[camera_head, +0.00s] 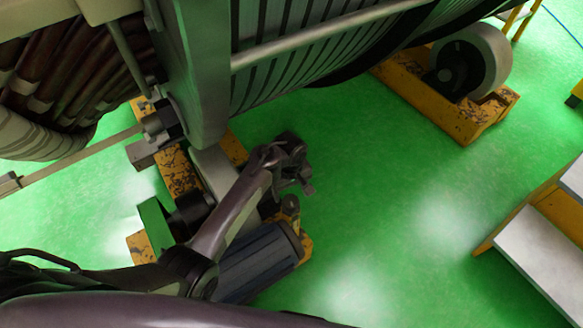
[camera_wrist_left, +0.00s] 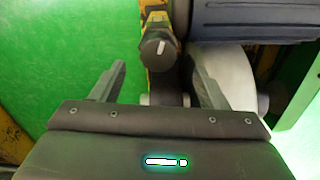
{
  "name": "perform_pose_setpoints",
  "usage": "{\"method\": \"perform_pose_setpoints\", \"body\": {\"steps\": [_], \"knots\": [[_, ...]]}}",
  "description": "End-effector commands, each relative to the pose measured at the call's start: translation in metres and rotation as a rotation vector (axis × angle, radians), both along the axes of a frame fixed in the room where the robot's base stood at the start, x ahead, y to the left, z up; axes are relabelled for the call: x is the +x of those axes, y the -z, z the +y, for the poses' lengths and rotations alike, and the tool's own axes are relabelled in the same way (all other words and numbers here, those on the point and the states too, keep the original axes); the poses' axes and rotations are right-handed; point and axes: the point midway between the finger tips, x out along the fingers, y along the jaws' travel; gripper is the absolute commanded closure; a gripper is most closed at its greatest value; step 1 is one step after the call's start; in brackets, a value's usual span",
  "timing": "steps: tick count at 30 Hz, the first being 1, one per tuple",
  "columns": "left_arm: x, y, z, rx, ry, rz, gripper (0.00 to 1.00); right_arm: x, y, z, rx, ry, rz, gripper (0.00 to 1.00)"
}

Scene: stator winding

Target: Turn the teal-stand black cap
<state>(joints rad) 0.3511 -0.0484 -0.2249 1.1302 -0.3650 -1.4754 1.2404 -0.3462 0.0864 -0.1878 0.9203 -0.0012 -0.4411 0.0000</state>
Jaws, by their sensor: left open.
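A dark round cap with a pale pointer mark (camera_wrist_left: 157,50) stands on a worn yellow mount in the left wrist view. It also shows small in the head view (camera_head: 290,206). No clearly teal stand shows around it. My left gripper (camera_head: 306,184) is above and near this cap in the head view. In the left wrist view the left gripper's fingers (camera_wrist_left: 160,70) are apart and empty, and the cap appears between and beyond their tips. I see no contact with it. My right gripper is not in view.
A ribbed motor (camera_head: 255,268) lies beside the cap on the yellow base. The large stator frame (camera_head: 205,75) rises behind my left arm. A roller on a yellow block (camera_head: 470,65) and a white-topped step (camera_head: 540,250) stand to the right. Green floor (camera_head: 390,190) between is clear.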

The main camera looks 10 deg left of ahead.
Motion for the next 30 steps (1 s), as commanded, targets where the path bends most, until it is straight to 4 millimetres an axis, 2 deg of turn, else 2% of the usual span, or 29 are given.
{"method": "perform_pose_setpoints", "body": {"steps": [2, 5, 12, 18, 28, 30], "knots": [[0.002, 0.000, -0.001, 0.003, -0.011, 0.005, 0.32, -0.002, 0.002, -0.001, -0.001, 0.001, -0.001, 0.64], [0.003, 0.011, -0.001, 0.004, -0.015, 0.004, 0.32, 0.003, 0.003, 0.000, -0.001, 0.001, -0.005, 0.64], [0.003, 0.051, 0.000, 0.005, -0.015, 0.004, 0.32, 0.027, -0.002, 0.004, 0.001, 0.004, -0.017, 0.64], [0.003, 0.072, 0.000, 0.003, -0.015, 0.001, 0.32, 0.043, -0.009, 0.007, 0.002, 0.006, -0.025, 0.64], [0.003, 0.076, 0.000, 0.003, -0.015, 0.001, 0.32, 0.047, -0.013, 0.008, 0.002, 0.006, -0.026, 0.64], [0.003, 0.075, 0.000, 0.003, -0.015, 0.001, 0.39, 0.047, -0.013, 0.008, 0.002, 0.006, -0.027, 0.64]]}}
